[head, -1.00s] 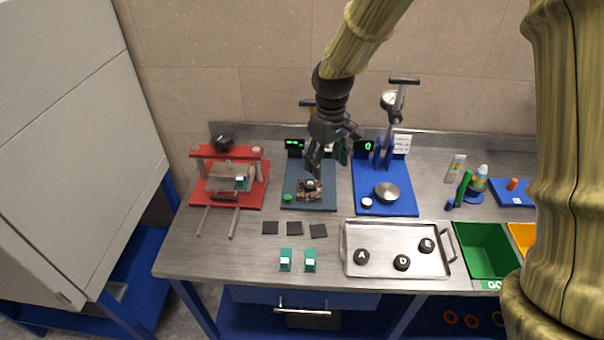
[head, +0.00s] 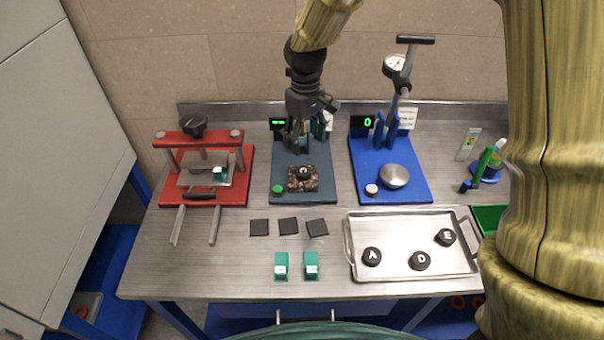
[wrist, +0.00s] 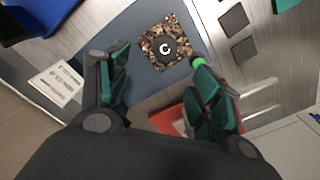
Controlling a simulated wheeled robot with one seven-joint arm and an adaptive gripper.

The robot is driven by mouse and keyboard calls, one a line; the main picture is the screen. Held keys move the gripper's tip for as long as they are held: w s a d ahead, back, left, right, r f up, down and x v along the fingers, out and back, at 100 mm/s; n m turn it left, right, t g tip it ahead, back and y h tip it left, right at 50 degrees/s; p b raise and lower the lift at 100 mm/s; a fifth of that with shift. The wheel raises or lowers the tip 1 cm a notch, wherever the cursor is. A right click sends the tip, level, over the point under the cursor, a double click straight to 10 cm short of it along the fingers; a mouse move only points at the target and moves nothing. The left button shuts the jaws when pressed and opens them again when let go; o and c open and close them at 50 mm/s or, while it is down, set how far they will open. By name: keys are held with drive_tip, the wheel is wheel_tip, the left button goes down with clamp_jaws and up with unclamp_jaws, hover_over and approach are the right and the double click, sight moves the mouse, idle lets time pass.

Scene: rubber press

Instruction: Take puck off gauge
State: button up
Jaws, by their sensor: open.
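A black puck marked C (head: 302,174) lies on the speckled brown plate (head: 292,187) of the gauge, whose dark grey-blue base (head: 316,196) stands in the middle of the bench. The puck also shows in the wrist view (wrist: 165,48), lying flat with its letter up. My gripper (head: 303,148) is open and empty, above and behind the puck in the head view. In the wrist view its green-padded fingers (wrist: 160,78) are spread wide, with the puck beyond them and not between them. The gauge's upper part is partly hidden behind my gripper.
A red press (head: 250,160) stands left, and a blue dial stand (head: 417,192) right. A metal tray (head: 394,262) at front right holds pucks A, D and E. Three dark square pads (head: 289,227) and two green blocks (head: 311,266) lie in front. A green button (head: 278,189) sits beside the plate.

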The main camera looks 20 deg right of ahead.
sight(303, 169)
wheel_tip(303, 169, down, 5)
drive_tip(key=shift+p, duration=0.75)
drive_tip(key=shift+s+a+f+p, duration=0.1)
drive_tip(key=shift+a+f+p, duration=0.1)
drive_tip(key=shift+f+p, duration=0.6)
drive_tip(key=shift+s+a+f+p, duration=0.15)
drive_tip(key=shift+f+p, duration=0.2)
drive_tip(key=shift+f, duration=1.7)
drive_tip(key=c, duration=1.2)
drive_tip(key=shift+o, duration=0.2)
drive_tip(key=shift+w+r, duration=0.1)
